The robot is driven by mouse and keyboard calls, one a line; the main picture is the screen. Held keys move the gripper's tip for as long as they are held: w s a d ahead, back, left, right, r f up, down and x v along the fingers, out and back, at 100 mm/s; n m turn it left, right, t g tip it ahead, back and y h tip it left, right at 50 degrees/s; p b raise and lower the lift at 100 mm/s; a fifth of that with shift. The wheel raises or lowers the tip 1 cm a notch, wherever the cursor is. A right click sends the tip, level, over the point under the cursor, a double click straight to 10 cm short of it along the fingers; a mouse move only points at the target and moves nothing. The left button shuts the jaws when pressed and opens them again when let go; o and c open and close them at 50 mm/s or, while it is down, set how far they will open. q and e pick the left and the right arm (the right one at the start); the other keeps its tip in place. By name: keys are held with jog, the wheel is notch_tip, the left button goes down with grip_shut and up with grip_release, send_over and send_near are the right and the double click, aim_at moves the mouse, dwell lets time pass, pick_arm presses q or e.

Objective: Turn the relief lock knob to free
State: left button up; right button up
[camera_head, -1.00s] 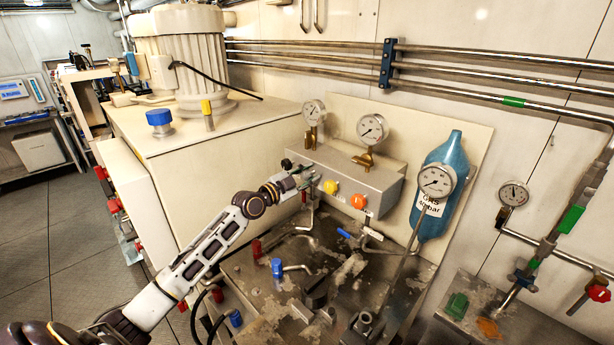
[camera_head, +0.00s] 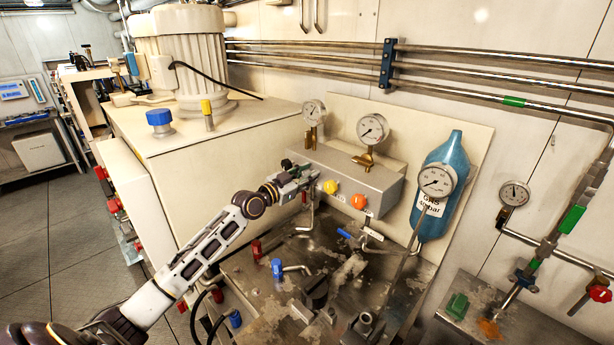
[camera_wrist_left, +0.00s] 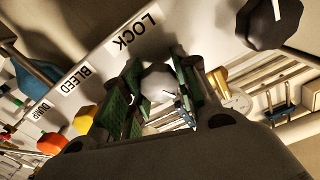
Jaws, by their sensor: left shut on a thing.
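The lock knob (camera_wrist_left: 158,82), pale grey and faceted, sits under the LOCK label (camera_wrist_left: 134,32) in the left wrist view. My left gripper (camera_wrist_left: 157,98) has its green-padded fingers on both sides of this knob and is shut on it. In the head view my left gripper (camera_head: 304,174) is at the left end of the grey valve box (camera_head: 350,178), where the fingers mostly hide the knob. The knob's exact turn angle cannot be read. My right gripper is not in view.
A yellow knob (camera_head: 330,187) and an orange knob (camera_head: 359,201) are to the right on the box face. A black knob (camera_wrist_left: 268,22) is close by in the wrist view. Gauges (camera_head: 372,128) stand above; pipes and a blue-handled valve (camera_head: 277,268) lie below.

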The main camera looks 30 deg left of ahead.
pick_arm(q)
jog(key=n, duration=0.3)
jog(key=n+p, duration=0.1)
jog(key=n, duration=0.1)
jog(key=shift+n, duration=0.4)
jog(key=n+p, duration=0.1)
jog(key=n, duration=0.5)
jog(key=shift+n+p, duration=0.3)
jog(key=shift+p, duration=0.1)
jog(key=o, duration=1)
jog(key=shift+a, duration=0.1)
jog(key=shift+o, duration=0.2)
